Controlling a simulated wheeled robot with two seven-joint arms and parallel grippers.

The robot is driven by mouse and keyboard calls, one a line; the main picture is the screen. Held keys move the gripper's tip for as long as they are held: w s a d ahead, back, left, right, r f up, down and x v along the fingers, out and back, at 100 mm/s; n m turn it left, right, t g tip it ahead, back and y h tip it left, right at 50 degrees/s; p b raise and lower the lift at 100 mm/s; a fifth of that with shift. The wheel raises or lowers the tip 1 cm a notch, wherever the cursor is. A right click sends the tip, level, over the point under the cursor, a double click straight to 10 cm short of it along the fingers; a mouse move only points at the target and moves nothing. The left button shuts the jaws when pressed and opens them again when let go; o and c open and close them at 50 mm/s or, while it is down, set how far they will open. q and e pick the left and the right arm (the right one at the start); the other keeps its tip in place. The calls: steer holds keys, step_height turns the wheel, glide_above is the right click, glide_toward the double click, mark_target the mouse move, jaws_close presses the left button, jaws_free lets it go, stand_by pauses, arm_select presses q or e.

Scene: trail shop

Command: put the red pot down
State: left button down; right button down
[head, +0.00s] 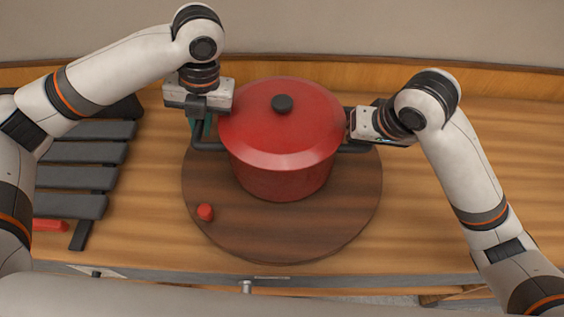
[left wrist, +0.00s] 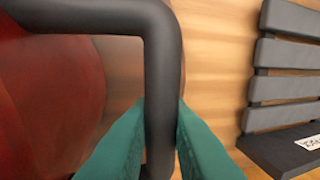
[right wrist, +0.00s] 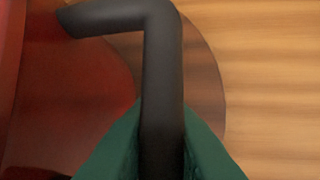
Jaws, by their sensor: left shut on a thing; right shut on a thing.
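The red pot (head: 285,160) has a red lid with a black knob and a black handle on each side. It is upright over the round dark wooden board (head: 290,235). I cannot tell whether its base touches the board. My left gripper (head: 200,125) is shut on the left handle, and its green fingers sit either side of the black bar (left wrist: 162,70) in the left wrist view. My right gripper (head: 352,125) is shut on the right handle; its fingers flank that bar (right wrist: 162,80) in the right wrist view. The pot hides the board's far middle.
A small red object (head: 205,212) sits on the board, front left of the pot. A dark slatted rack (head: 85,155) stands at the left, with a red item (head: 50,225) by it. The wooden counter (head: 430,220) is clear at the right. A wall runs behind.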

arm_select(q)
steer(key=shift+a+f+b, duration=0.15)
steer(key=shift+f+b, duration=0.35)
steer(key=shift+f, duration=0.2)
arm_select(e)
steer(key=shift+d+f, duration=0.1)
steer(key=shift+f, duration=0.6)
arm_select(q)
steer(key=c, duration=1.4)
jaws_free()
steer(key=shift+r, duration=0.2)
arm_select(e)
steer(key=c, duration=1.4)
jaws_free()
steer(key=shift+r, duration=0.25)
arm_select(q)
steer(key=shift+o, duration=0.2)
arm_select(e)
steer(key=shift+o, duration=0.2)
arm_select(q)
steer(key=v, duration=1.2)
arm_select(e)
steer(key=v, duration=1.2)
arm_select(q)
steer(key=shift+r+p, duration=0.15)
steer(key=shift+p, duration=0.2)
arm_select(e)
steer(key=shift+r, duration=0.1)
